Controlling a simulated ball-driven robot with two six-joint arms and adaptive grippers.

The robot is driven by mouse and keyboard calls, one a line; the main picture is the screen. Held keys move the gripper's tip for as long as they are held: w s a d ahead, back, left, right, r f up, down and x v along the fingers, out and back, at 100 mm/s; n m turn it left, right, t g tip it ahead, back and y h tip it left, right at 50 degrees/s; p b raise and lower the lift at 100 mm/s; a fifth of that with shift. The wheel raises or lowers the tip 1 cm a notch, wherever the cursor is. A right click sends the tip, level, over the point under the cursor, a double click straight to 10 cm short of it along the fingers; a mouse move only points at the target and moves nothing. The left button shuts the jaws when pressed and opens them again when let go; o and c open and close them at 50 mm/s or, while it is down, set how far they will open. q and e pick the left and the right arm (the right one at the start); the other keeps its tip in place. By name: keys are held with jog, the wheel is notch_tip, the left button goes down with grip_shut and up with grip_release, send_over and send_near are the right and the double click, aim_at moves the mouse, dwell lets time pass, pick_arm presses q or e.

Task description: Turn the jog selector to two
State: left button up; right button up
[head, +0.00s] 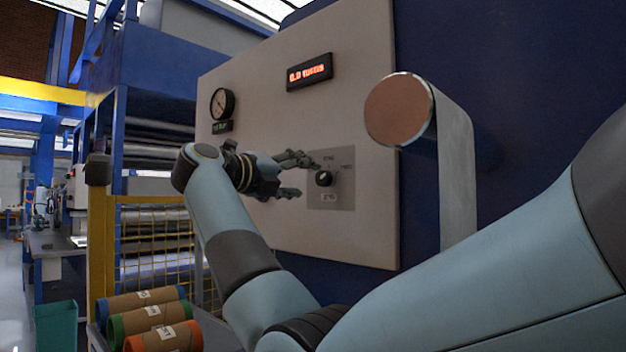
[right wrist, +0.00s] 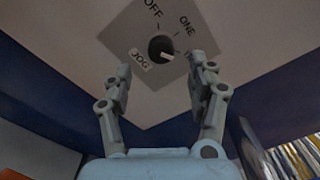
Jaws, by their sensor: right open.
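The jog selector, a round black knob (head: 324,179), sits on a grey square plate (head: 343,200) on the pale panel. In the right wrist view the knob (right wrist: 161,47) has a white mark on its lower right side. Labels OFF, ONE and JOG are readable around it there; a two label cannot be made out. My right gripper (head: 306,176) is open and empty just left of the knob in the head view. In the right wrist view its fingers (right wrist: 163,84) stand apart, below the knob and to either side. My left gripper is out of view.
A copper-faced roller (head: 399,109) with a hanging film web (head: 456,165) juts out right of the plate. Several cardboard-cored rolls (head: 150,318) lie at lower left by a yellow guard.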

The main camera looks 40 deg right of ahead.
jog(key=a, duration=0.6)
jog(key=shift+s+a, duration=0.35)
jog(key=shift+a, duration=0.05)
jog(key=shift+f, duration=0.1)
